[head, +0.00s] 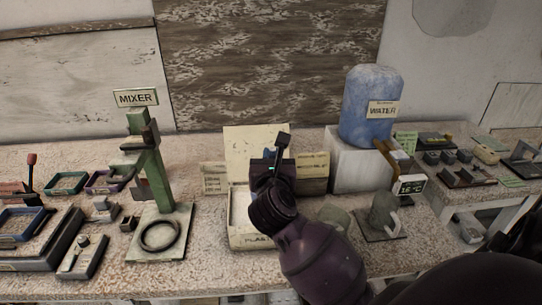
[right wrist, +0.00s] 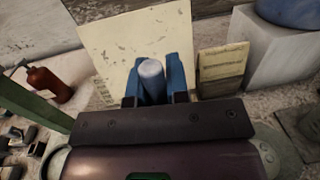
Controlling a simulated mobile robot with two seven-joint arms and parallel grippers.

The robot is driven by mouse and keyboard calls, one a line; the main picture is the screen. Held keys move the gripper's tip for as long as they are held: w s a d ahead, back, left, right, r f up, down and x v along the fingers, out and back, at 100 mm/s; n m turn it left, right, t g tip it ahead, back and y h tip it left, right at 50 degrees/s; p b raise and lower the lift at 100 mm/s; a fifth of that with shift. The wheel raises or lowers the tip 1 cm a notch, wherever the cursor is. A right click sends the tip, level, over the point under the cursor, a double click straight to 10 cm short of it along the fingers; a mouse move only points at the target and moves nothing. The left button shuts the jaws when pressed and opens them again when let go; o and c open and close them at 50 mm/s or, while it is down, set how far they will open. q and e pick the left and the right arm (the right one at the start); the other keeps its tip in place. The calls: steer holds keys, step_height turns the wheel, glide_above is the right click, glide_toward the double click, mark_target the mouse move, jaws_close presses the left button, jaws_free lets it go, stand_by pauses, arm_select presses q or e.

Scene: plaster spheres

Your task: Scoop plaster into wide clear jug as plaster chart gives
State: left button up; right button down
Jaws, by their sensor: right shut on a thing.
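My right gripper (head: 272,168) is over the plaster bin (head: 240,241), at the back of the bench. In the right wrist view its blue fingers (right wrist: 151,82) are shut on a pale round handle (right wrist: 152,72). I take this for the scoop's handle; its bowl is not clear to see. The bin's contents are largely hidden by my arm. A grey jug-like vessel with a handle (head: 383,212) stands on a dark plate to the right. A greenish, see-through shape (head: 336,216) is partly behind my arm; I cannot tell which is the wide jug. My left gripper is not in view.
A cream board (head: 253,148) stands behind the bin; small print cards (head: 214,179) flank it. A blue water tank (head: 371,105) sits on a white block (head: 357,165). The green mixer (head: 150,165) stands left, with trays (head: 66,183) beyond. A small display (head: 411,186) is near the jug.

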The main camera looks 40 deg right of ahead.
arm_select(q)
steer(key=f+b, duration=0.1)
steer(key=b, duration=0.1)
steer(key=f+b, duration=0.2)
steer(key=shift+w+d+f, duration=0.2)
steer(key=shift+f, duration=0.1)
arm_select(e)
step_height(320, 180, down, 8)
arm_select(q)
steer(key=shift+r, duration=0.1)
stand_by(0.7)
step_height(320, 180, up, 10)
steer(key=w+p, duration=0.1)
steer(key=p, duration=0.8)
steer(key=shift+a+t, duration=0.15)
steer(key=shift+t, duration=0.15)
arm_select(e)
steer(key=shift+r, duration=5.1)
